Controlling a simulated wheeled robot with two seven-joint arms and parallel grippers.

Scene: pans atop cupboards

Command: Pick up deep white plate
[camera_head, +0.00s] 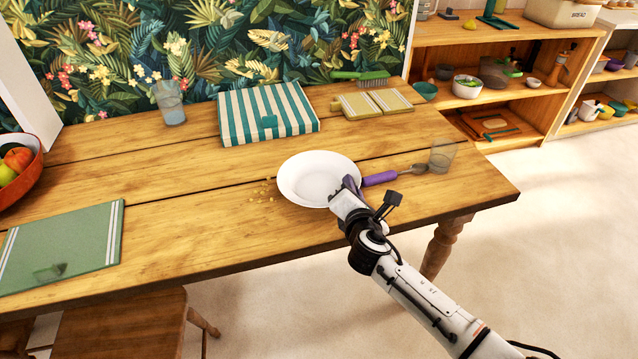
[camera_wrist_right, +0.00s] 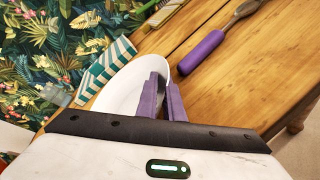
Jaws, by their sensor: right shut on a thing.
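The deep white plate (camera_head: 316,178) is on the wooden table, near the front edge. My right gripper (camera_head: 350,186) is at the plate's right rim, shut on that rim. In the right wrist view the plate (camera_wrist_right: 118,92) is partly hidden behind the purple fingers of the right gripper (camera_wrist_right: 166,92). I cannot tell whether the plate still touches the table. My left gripper is not in view.
A purple-handled spoon (camera_head: 380,178) and a glass (camera_head: 441,156) are right of the plate. Crumbs (camera_head: 262,190) lie to its left. A striped cloth (camera_head: 266,112), another glass (camera_head: 170,103) and a brush (camera_head: 362,78) are behind. A green placemat (camera_head: 64,244) is at left.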

